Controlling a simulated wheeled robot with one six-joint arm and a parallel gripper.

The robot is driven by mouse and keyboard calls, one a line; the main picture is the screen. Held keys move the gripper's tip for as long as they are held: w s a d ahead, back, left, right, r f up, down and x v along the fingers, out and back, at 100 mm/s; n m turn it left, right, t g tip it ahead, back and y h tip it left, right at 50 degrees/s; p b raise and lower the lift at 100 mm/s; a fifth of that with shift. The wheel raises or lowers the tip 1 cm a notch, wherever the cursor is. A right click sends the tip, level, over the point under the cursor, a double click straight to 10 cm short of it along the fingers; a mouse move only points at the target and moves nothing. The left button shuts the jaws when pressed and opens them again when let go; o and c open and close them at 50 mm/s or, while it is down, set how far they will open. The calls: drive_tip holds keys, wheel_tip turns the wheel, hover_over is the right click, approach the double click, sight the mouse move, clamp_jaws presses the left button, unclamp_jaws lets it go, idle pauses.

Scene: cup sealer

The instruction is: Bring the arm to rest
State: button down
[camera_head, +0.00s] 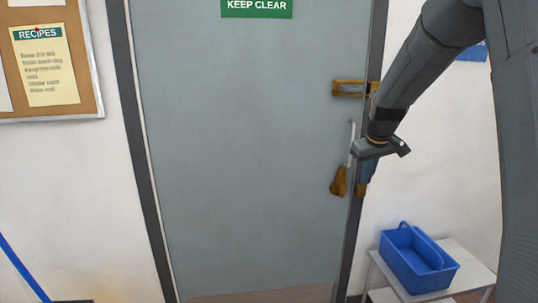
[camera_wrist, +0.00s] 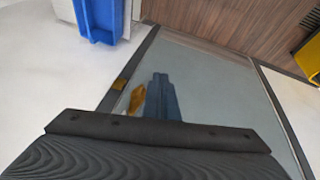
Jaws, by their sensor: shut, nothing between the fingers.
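My arm comes in from the right in the head view, in front of the door's right edge. My gripper (camera_head: 363,185) hangs at its end, pointing down, beside a brass-brown piece (camera_head: 338,181) on the door. In the wrist view my gripper (camera_wrist: 161,78) is shut with its fingers together and nothing between them. The grey-green door (camera_head: 240,150) is behind it. I cannot tell whether the gripper touches the door or the brass-brown piece.
A blue caddy (camera_head: 418,262) stands on a pale small table (camera_head: 465,264) at lower right, below my gripper. A cork notice board (camera_head: 88,60) hangs at left. A yellow object (camera_wrist: 308,58) shows at the wrist view's right edge. The door's middle is clear.

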drive_tip(key=s+a+f+m+g, duration=0.1)
drive_tip(key=s+a+f, duration=0.2)
drive_tip(key=s, duration=0.7)
drive_tip(key=s+a+f+m+g, duration=0.1)
drive_tip(key=s+a+f, duration=0.3)
drive_tip(key=s, duration=0.7)
drive_tip(key=s+a+f+g, duration=0.1)
drive_tip(key=s+a+f, duration=0.3)
drive_tip(key=s, duration=0.7)
drive_tip(key=shift+s+a+f+m+y, duration=0.2)
drive_tip(key=shift+f+m+y, duration=0.05)
drive_tip(key=shift+m+y, duration=0.15)
